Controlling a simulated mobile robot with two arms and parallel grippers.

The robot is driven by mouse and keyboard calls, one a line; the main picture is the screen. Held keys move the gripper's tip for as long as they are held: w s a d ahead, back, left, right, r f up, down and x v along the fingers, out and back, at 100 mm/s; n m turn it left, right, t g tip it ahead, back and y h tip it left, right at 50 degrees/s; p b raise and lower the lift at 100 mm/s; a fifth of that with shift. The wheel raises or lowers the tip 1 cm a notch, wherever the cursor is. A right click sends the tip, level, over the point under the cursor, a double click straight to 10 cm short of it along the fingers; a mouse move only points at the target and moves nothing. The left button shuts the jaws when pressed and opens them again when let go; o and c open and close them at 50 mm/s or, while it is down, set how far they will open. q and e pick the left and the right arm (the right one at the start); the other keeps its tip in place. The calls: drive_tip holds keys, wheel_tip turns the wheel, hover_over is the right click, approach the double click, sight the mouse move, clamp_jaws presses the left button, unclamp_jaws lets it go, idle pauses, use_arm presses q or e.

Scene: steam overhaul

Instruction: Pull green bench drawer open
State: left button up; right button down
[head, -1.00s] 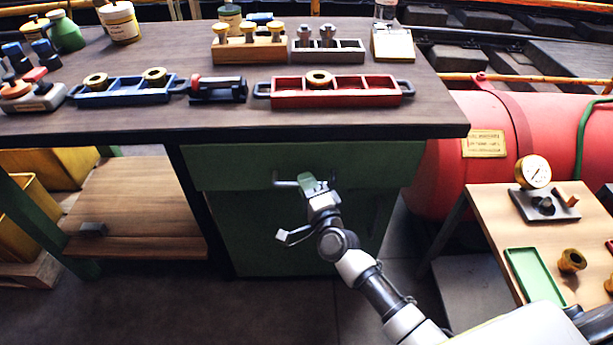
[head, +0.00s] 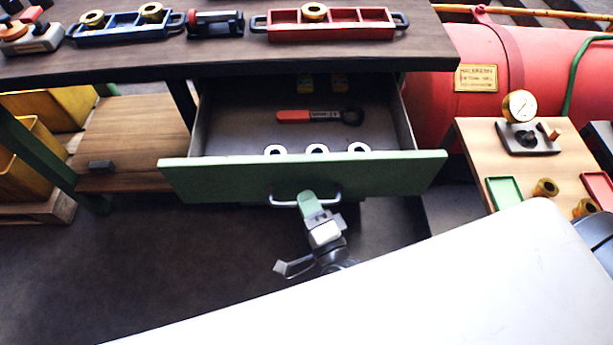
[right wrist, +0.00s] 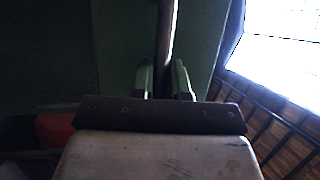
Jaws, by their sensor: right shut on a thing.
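The green bench drawer (head: 230,180) stands well out from under the bench top in the head view. Inside it lie a red-handled tool (head: 310,116) and three pale rings (head: 317,149) behind the front panel. My right gripper (head: 309,203) is shut on the drawer's metal handle (head: 285,203) at the middle of the front. In the right wrist view the handle bar (right wrist: 165,50) runs between the green fingertips of my right gripper (right wrist: 165,80). My left gripper is not in view.
The dark bench top (head: 120,66) carries a blue tray (head: 120,30) and a red tray (head: 335,30). At the right are a red tank (head: 430,80) and a small wooden table (head: 480,150) with a gauge (head: 520,105). Open floor (head: 120,260) lies at left.

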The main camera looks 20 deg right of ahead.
drive_tip(key=shift+s+a, duration=0.25)
drive_tip(key=shift+s, duration=0.65)
drive_tip(key=c, duration=1.1)
unclamp_jaws()
drive_tip(key=shift+c, duration=0.2)
drive_tip(key=b+v, duration=0.1)
drive_tip(key=v, duration=0.9)
drive_tip(key=shift+s, duration=0.4)
drive_tip(key=shift+f, duration=0.15)
